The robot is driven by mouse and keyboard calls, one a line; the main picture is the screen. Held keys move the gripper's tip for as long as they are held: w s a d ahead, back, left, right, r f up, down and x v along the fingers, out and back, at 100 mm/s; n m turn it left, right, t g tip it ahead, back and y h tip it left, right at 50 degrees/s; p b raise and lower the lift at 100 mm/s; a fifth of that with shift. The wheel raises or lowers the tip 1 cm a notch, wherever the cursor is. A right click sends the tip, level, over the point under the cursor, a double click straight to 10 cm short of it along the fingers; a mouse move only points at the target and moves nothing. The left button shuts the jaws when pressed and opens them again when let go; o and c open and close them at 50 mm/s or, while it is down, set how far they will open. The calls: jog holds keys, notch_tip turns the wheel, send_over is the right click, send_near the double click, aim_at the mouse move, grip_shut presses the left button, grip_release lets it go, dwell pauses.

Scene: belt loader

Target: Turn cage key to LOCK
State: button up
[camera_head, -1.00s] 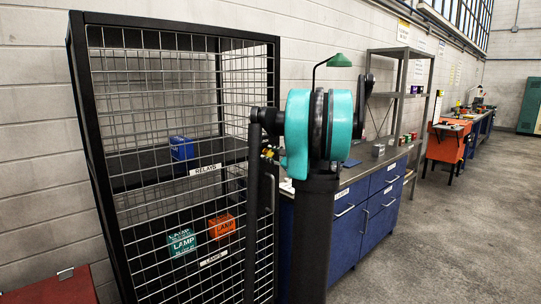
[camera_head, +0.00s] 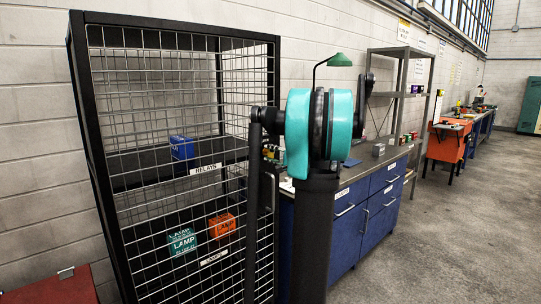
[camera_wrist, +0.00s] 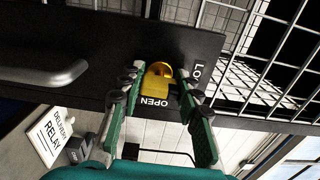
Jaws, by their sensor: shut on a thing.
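The yellow cage key (camera_wrist: 155,82) sits on a dark plate (camera_wrist: 120,40) of the cage in the wrist view. The word OPEN (camera_wrist: 154,101) is printed just below the key, and LOCK (camera_wrist: 197,78) is to its right, partly covered by a finger. My gripper (camera_wrist: 158,76) has its two green fingers on either side of the key, shut on it. The key's wide part shows between the fingertips, toward the OPEN label. In the head view the mesh cage (camera_head: 75,110) stands at left, and my arm hides most of the key area.
A grey handle (camera_wrist: 60,75) is left of the key. Inside the cage are a blue box (camera_head: 182,148), a teal lamp box (camera_head: 182,242) and an orange box (camera_head: 222,225). A blue bench (camera_head: 375,200) stands right of my arm. The floor at right is clear.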

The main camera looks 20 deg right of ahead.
jog(key=shift+n, duration=0.4)
jog(key=o, duration=1.2)
jog(key=shift+c, duration=0.2)
jog(key=v, duration=1.2)
